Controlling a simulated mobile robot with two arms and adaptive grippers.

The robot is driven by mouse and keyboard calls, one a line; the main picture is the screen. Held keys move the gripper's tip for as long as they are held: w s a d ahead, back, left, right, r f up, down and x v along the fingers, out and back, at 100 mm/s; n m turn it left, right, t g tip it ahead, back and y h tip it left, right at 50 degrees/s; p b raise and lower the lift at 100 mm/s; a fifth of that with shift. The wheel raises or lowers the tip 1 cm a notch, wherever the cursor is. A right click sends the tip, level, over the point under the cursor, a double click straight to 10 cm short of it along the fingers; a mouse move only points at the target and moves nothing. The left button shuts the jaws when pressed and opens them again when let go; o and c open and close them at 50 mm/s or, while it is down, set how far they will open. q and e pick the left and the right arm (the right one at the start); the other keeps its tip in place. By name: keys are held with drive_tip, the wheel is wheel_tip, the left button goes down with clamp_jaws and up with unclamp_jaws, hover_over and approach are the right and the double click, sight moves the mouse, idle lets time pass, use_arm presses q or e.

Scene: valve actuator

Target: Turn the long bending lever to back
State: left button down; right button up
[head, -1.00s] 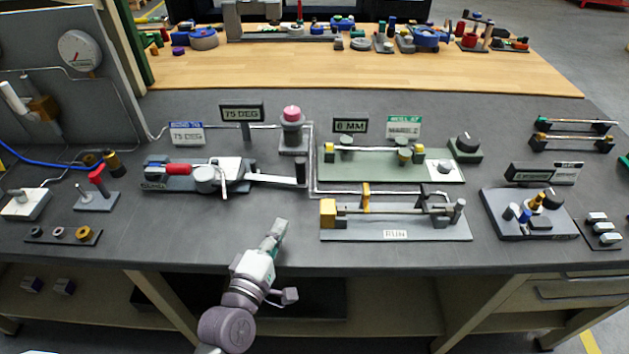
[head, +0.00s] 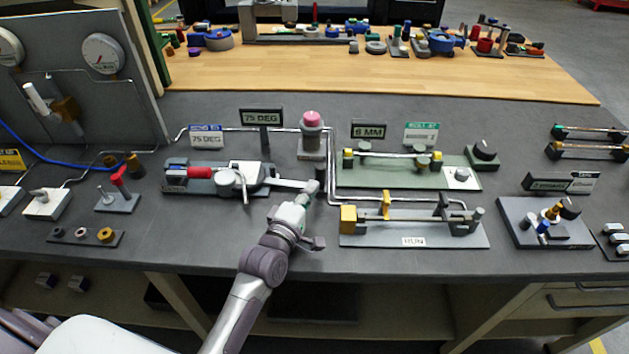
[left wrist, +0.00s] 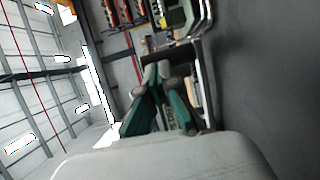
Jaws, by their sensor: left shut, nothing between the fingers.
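The bending station (head: 180,187) sits left of the bench's middle, with a red handle (head: 200,172) and a grey round die (head: 228,184). Its long bending lever (head: 288,184) reaches out to the right. A dark upright grip (head: 321,174) stands at the lever's far end. My left gripper (head: 304,198) is shut and empty, just on the front side of the lever near that grip. I cannot tell whether it touches the lever. In the left wrist view its green-and-grey fingers (left wrist: 158,75) are together. My right gripper is not in view.
A "75 DEG" sign (head: 261,118) and a pink-topped post (head: 311,136) stand behind the lever. The "RUN" fixture (head: 414,241) lies right of my gripper, with a thin pipe (head: 332,165) between.

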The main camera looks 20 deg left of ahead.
sight(318, 177)
use_arm(q)
drive_tip(key=shift+w+d, duration=0.15)
drive_tip(key=shift+w, duration=0.85)
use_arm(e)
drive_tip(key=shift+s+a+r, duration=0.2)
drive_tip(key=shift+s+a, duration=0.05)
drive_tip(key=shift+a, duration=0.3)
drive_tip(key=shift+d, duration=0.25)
use_arm(q)
drive_tip(key=shift+w, duration=1.2)
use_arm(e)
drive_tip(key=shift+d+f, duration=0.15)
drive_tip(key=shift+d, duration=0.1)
use_arm(q)
drive_tip(key=shift+s, duration=0.15)
